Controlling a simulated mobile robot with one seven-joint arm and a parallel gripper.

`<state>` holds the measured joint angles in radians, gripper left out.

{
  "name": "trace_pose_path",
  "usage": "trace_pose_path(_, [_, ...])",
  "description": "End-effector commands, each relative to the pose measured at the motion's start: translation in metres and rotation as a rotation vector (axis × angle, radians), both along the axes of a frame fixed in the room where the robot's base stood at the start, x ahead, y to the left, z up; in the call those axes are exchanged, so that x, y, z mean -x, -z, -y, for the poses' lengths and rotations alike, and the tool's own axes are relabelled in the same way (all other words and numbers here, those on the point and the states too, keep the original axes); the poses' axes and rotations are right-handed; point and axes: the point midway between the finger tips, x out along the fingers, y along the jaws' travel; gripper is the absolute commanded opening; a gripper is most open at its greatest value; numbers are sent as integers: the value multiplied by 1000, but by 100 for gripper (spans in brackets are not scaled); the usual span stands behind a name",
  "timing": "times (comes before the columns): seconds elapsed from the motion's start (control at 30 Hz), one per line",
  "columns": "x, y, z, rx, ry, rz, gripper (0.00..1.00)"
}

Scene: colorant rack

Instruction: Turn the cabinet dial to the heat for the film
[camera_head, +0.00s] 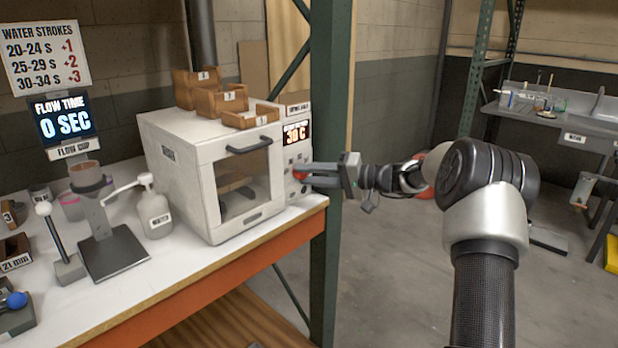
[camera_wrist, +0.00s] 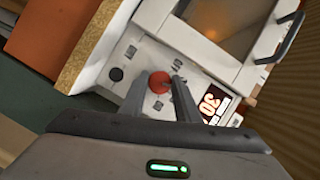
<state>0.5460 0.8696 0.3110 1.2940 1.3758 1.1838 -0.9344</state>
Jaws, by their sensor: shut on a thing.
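The white cabinet (camera_head: 180,165) stands on the bench with its window door closed. Its control panel (camera_head: 292,150) is on the right of the front, and a lit display (camera_head: 296,132) reads 30 C. The red dial (camera_wrist: 160,82) sits on the panel below the display; in the head view it is mostly behind my fingers. My gripper (camera_head: 305,172) reaches in from the right, level with the dial. In the wrist view my gripper (camera_wrist: 160,92) has its two fingers on either side of the red dial, shut on it.
Wooden boxes (camera_head: 208,88) sit on the cabinet. A green post (camera_head: 331,150) stands close behind my gripper. A pump bottle (camera_head: 153,208), a flow cup stand (camera_head: 108,245) and a sign (camera_head: 45,52) about water strokes are at left. Open floor lies right of the bench.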

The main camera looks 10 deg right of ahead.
Motion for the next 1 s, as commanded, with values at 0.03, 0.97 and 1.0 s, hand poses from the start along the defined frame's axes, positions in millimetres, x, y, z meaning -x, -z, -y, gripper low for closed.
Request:
trace_pose_path(0.03, [0,2,1,-36,2,-26,7])
trace_pose_path(0.97, [0,3,0,-418,2,-303,7])
trace_pose_path(1.0, [0,3,0,-419,2,-303,7])
